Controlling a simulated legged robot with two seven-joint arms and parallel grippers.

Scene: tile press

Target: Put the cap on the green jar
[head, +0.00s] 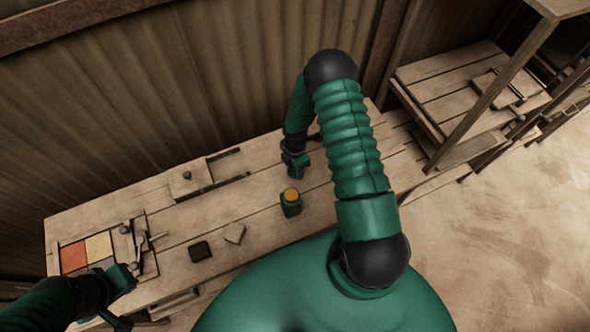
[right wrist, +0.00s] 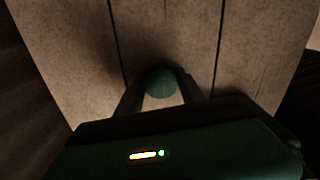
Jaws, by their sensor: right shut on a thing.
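The green jar (head: 291,207) stands upright on the workbench in the head view, with a yellow-orange top face showing. My right gripper (head: 297,172) is behind the jar and apart from it, over the bench. In the right wrist view it is shut on a round green cap (right wrist: 161,82), held between the two dark fingers. The cap is hidden by the gripper in the head view. My left gripper (head: 122,290) is at the lower left near the bench's front edge; its finger opening is unclear.
On the workbench (head: 262,235) lie a dark square piece (head: 200,251) and a pale tile (head: 235,233), left of the jar. A tray with coloured squares (head: 74,256) and tools is at the left end. A wooden fixture (head: 190,180) stands at the back.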

